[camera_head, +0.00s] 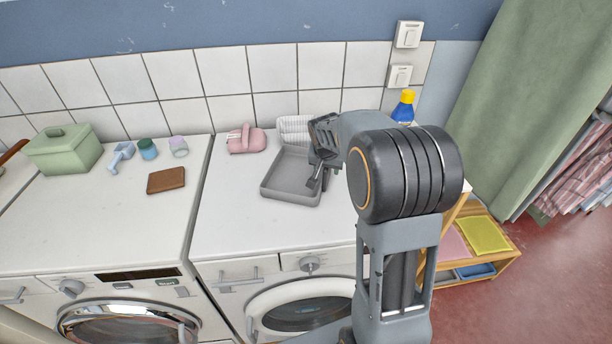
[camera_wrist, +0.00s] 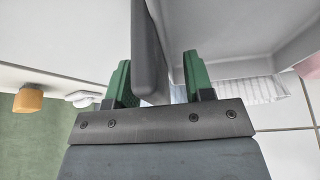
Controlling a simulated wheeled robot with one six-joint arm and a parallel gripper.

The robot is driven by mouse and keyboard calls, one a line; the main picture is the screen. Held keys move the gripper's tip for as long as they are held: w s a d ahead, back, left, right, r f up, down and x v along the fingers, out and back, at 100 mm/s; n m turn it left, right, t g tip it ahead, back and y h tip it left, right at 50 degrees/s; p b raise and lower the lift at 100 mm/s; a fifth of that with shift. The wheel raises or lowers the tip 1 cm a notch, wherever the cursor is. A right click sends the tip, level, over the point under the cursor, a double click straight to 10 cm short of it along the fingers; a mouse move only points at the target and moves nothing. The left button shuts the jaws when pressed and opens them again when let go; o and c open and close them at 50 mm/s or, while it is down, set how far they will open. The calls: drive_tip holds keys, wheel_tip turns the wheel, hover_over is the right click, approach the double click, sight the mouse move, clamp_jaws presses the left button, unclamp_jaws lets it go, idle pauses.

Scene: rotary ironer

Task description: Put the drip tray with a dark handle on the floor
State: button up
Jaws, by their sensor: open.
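The grey drip tray (camera_head: 278,182) lies on the white top of the right-hand machine, near its right side. Its dark handle (camera_head: 315,183) is at the tray's right side, and in the wrist view the handle (camera_wrist: 148,45) stands between my two green fingers. My gripper (camera_head: 321,157) is over the tray's right side. In the wrist view my gripper (camera_wrist: 158,68) is open, one finger on each side of the handle. Part of the tray's light inner side (camera_wrist: 225,30) shows there too. My arm hides the area right of the tray.
A white ribbed rack (camera_head: 293,126) stands behind the tray and a pink object (camera_head: 247,138) is at its back left. A blue bottle with a yellow cap (camera_head: 404,105) is behind my arm. A wooden shelf (camera_head: 488,262) stands at the right; red floor (camera_head: 550,290) is clear beyond it.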

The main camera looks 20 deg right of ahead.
drive_tip(key=shift+c, duration=0.3)
clamp_jaws()
idle(0.3)
